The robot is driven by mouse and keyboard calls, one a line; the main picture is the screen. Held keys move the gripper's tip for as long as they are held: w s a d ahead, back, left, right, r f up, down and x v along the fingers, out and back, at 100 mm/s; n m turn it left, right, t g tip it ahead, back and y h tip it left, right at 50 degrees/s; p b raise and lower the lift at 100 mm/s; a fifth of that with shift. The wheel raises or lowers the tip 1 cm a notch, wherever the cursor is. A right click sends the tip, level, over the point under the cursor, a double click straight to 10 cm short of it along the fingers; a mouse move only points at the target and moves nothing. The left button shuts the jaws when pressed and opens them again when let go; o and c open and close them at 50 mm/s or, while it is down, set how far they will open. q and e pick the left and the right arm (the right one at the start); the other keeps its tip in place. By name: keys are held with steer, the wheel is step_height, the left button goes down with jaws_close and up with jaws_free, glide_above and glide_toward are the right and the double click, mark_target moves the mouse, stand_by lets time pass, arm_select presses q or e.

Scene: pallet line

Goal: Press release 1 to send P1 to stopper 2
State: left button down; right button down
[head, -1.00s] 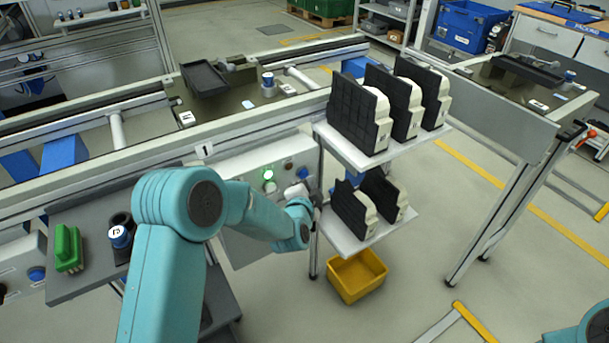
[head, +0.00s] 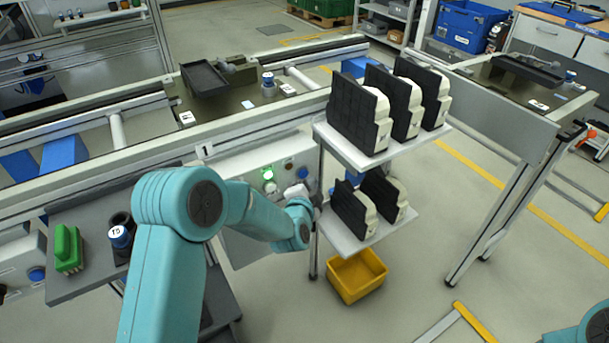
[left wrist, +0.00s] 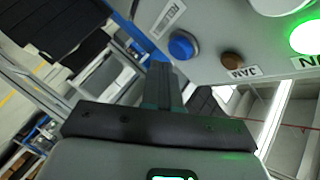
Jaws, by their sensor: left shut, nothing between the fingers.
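The control panel (head: 240,165) on the front of the near conveyor carries a blue button (head: 302,172). The blue button also shows in the left wrist view (left wrist: 182,45), beside a label that is only partly readable. My left gripper (head: 303,191) is at the panel, just below the blue button. In the left wrist view its shut, empty fingers (left wrist: 160,75) point towards the button's lower left; I cannot tell whether they touch the panel. A dark pallet (head: 237,112) sits on the conveyor behind the panel; its label is too small to read. My right gripper is out of view.
The panel has a lit green lamp (left wrist: 303,38) and a brown JAM lamp (left wrist: 232,60). A two-level white rack (head: 335,140) with black-and-white parts stands close right of my left gripper. A yellow bin (head: 356,277) is below it.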

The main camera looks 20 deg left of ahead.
arm_select(q)
steer(key=shift+w+a, duration=0.1)
steer(key=shift+a, duration=0.05)
stand_by(0.4)
steer(key=shift+w+a, duration=0.2)
steer(key=shift+w+a+b, duration=0.3)
steer(key=shift+a+b, duration=0.1)
steer(key=shift+b, duration=0.05)
stand_by(1.1)
steer(key=shift+s+d, duration=0.6)
steer(key=shift+d, duration=0.1)
